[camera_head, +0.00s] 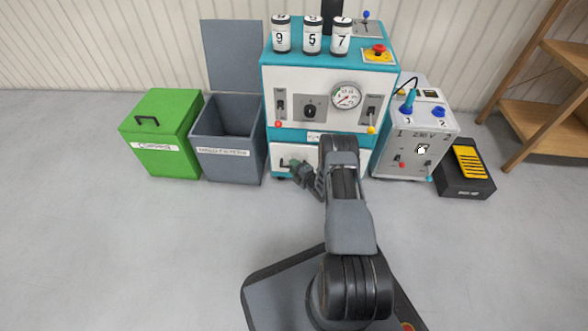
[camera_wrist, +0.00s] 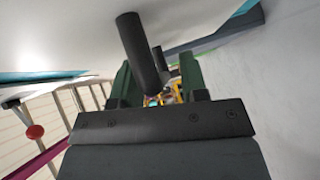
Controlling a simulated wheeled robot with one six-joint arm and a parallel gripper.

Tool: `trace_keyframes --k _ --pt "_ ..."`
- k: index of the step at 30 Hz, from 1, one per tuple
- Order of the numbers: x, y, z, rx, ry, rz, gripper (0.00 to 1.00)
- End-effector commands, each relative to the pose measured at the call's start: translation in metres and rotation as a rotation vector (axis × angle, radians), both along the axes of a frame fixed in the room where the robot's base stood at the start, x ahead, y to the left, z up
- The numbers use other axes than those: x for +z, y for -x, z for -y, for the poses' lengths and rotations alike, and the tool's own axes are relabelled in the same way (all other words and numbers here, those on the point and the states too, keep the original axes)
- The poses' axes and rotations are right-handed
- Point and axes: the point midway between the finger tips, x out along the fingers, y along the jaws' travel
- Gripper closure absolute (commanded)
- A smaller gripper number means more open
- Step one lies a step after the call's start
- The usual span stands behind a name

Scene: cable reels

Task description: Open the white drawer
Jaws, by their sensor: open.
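The white drawer (camera_head: 281,150) is low on the front of the teal and white machine, and its face looks about flush with the machine. It also fills the upper part of the wrist view (camera_wrist: 75,28). Its dark bar handle (camera_wrist: 140,48) stands out from the white face and reaches down toward the space between my fingers. My gripper (camera_head: 294,169) is at the drawer front, left of my arm. In the wrist view its two green fingers (camera_wrist: 157,85) are apart, one on each side of the handle. I cannot tell whether they touch it. My arm hides the drawer's right part.
An open grey bin (camera_head: 228,165) and a green lidded box (camera_head: 165,160) stand left of the machine (camera_head: 340,70). A grey 230 V unit (camera_head: 400,145), a black box (camera_head: 466,185) and a wooden shelf (camera_head: 520,115) stand right. The floor in front is clear.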

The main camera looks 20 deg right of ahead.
Motion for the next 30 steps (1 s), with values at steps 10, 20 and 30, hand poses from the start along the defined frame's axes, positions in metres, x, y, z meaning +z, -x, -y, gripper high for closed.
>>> trace_keyframes --k 10,20,30 --pt "0.0002 0.0 0.0 0.0 0.0 0.0 0.73" --pt "0.0001 0.0001 -0.0001 0.0 0.0 0.0 1.0" --pt "0.0005 0.0016 -0.0005 0.001 0.0 -0.001 1.0"
